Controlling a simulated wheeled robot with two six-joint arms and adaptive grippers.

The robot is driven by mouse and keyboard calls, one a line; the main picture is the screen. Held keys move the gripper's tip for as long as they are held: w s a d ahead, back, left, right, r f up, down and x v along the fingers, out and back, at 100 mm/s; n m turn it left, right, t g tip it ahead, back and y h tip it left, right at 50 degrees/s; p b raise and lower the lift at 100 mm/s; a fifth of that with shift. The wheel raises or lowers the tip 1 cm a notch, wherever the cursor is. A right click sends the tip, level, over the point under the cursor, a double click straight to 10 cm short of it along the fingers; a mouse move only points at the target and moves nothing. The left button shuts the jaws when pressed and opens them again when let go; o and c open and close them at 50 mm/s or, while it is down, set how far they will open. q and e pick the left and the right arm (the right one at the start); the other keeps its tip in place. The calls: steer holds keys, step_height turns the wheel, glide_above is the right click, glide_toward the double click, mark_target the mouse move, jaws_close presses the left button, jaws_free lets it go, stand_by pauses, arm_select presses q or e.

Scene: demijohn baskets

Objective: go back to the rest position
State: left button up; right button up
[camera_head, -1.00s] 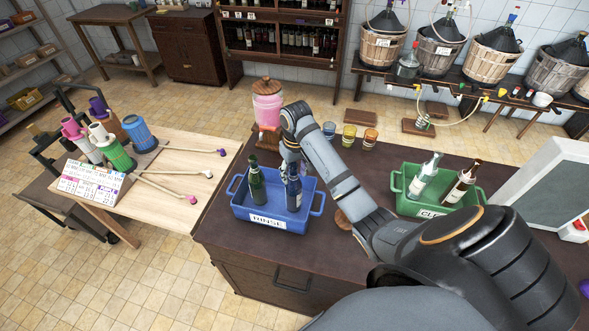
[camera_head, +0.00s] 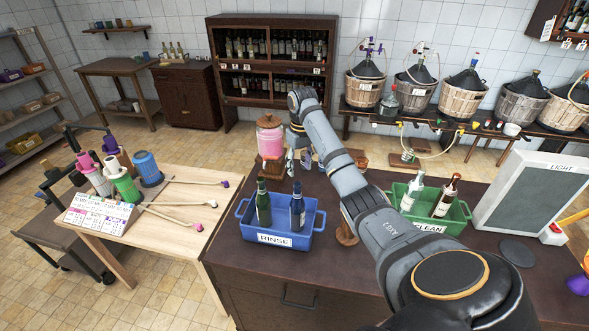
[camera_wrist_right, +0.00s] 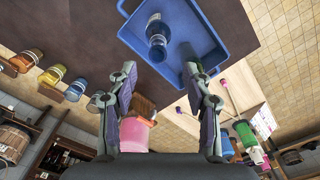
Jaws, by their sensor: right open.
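My right arm reaches in from the lower right in the head view. Its gripper (camera_head: 305,160) is beyond the blue RINSE tub, partly hidden by the arm. In the right wrist view the gripper (camera_wrist_right: 160,80) has its fingers apart with nothing between them. The RINSE tub (camera_head: 283,239) holds a green bottle (camera_head: 263,205) and a dark blue bottle (camera_head: 297,208), both upright. In the wrist view the blue bottle (camera_wrist_right: 156,38) stands in the tub (camera_wrist_right: 205,45), apart from the fingers. My left gripper is not in view.
A pink-filled jar (camera_head: 270,140) stands behind the tub. The green CLEAN tub (camera_head: 459,211) with two bottles and a LIGHT panel (camera_head: 530,195) stand to the right. A pale side table (camera_head: 190,220) holds brushes. Coloured cups (camera_wrist_right: 53,75) show in the wrist view.

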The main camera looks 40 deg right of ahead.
steer(key=s+a+f+n+t+h, duration=0.1)
steer(key=s+a+f, duration=0.4)
steer(key=a+f, duration=0.25)
steer(key=s+a+f+n, duration=0.2)
steer(key=s+a+f, duration=0.2)
steer(key=a+f, duration=0.3)
steer(key=s+a+t, duration=0.1)
steer(key=s+a, duration=0.3)
steer(key=s, duration=0.4)
steer(key=s+a+t, duration=0.1)
steer(key=s+a, duration=0.3)
steer(key=s, duration=0.5)
step_height(320, 180, down, 31)
steer(key=d+g+b, duration=0.1)
steer(key=d+b, duration=0.1)
steer(key=b, duration=0.5)
arm_select(q)
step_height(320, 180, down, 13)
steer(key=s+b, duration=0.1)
steer(key=b, duration=0.5)
arm_select(e)
steer(key=s+d+f, duration=0.1)
steer(key=s+f, duration=0.9)
steer(key=f, duration=0.2)
steer(key=s+f+m+g, duration=0.1)
steer(key=s+f, duration=0.9)
steer(key=f, duration=0.3)
steer(key=shift+d+f, duration=0.15)
steer(key=shift+d, duration=0.2)
